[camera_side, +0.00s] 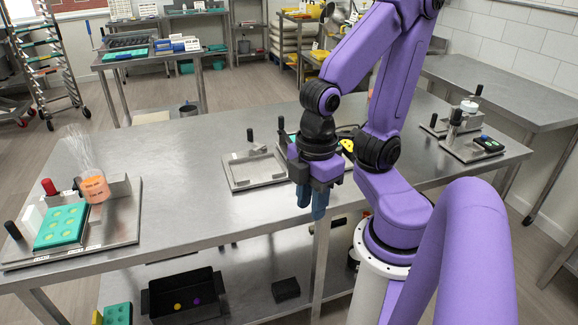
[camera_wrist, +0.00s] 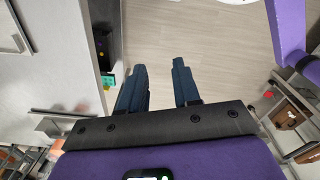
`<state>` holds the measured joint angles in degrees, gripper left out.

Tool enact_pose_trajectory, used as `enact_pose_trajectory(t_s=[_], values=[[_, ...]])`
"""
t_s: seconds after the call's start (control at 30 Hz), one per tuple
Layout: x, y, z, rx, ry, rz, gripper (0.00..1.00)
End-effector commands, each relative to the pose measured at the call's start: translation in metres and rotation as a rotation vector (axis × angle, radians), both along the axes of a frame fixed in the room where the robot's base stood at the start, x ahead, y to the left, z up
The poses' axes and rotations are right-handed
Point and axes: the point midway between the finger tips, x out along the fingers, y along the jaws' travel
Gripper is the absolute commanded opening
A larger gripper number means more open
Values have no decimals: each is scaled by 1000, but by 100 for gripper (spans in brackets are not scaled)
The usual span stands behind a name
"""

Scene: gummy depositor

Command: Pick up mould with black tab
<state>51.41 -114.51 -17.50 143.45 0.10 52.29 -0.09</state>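A teal mould (camera_side: 62,226) with round pale cavities lies on the metal station at the left end of the table; a white tab shows at its front edge. Another teal mould (camera_side: 117,314) is on the lower shelf, beside a yellow piece. Teal also shows behind my gripper at the table's back, mostly hidden. I cannot make out a mould with a black tab for certain. My gripper (camera_side: 311,205) hangs fingers-down by the table's front edge, away from the left mould. In the wrist view its two blue fingers (camera_wrist: 159,66) are apart, with nothing between them but floor.
An empty metal tray (camera_side: 252,184) lies mid-table, left of my gripper. A clear dispenser with orange contents (camera_side: 95,188) stands at the left station. A black bin (camera_side: 160,311) and a small black box (camera_side: 285,290) are on the lower shelf.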

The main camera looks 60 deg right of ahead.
Motion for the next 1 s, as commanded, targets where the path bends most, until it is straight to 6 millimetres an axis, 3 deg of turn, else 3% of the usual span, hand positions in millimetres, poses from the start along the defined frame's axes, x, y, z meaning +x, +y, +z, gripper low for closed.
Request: enact_pose_trajectory(t_s=[0.27,0.37,0.57,0.77,1.0], values=[[5,0,1,-1,0,-9,32],[17,-2,3,-3,-1,-24,32],[65,-16,13,-9,-3,-67,32],[113,-48,22,-15,-3,-106,32],[161,-105,32,-21,-2,-154,32]])
